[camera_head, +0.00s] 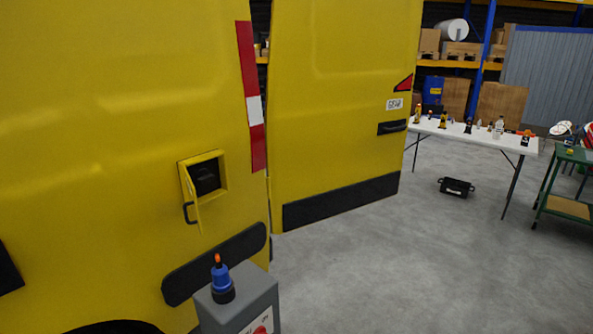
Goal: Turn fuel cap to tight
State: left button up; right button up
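A small square fuel recess (207,176) is set in the yellow side panel of a van, left of the red and white strip. Its little yellow flap (191,198) stands open to the left, with a dark handle on it. Inside the recess is a dark round shape, which looks like the fuel cap (206,178). It is too dark and small to tell how it is turned. Neither of my grippers is in view.
A grey box (237,300) stands close in front, below the recess, with a blue orange-tipped item (221,280) on top. The yellow rear door (335,110) stands open behind. A white table (475,137) with bottles and a black crate (456,187) are right; the floor between is clear.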

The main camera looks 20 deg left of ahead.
aim_at(203, 177)
jog(key=i+l+z, duration=0.25)
jog(key=i, duration=0.25)
jog(key=i+z, duration=0.25)
jog(key=i, duration=0.25)
jog(key=i+u, duration=0.45)
jog(key=i+l+u, duration=0.2)
jog(key=i+u, duration=0.3)
jog(key=i, duration=0.1)
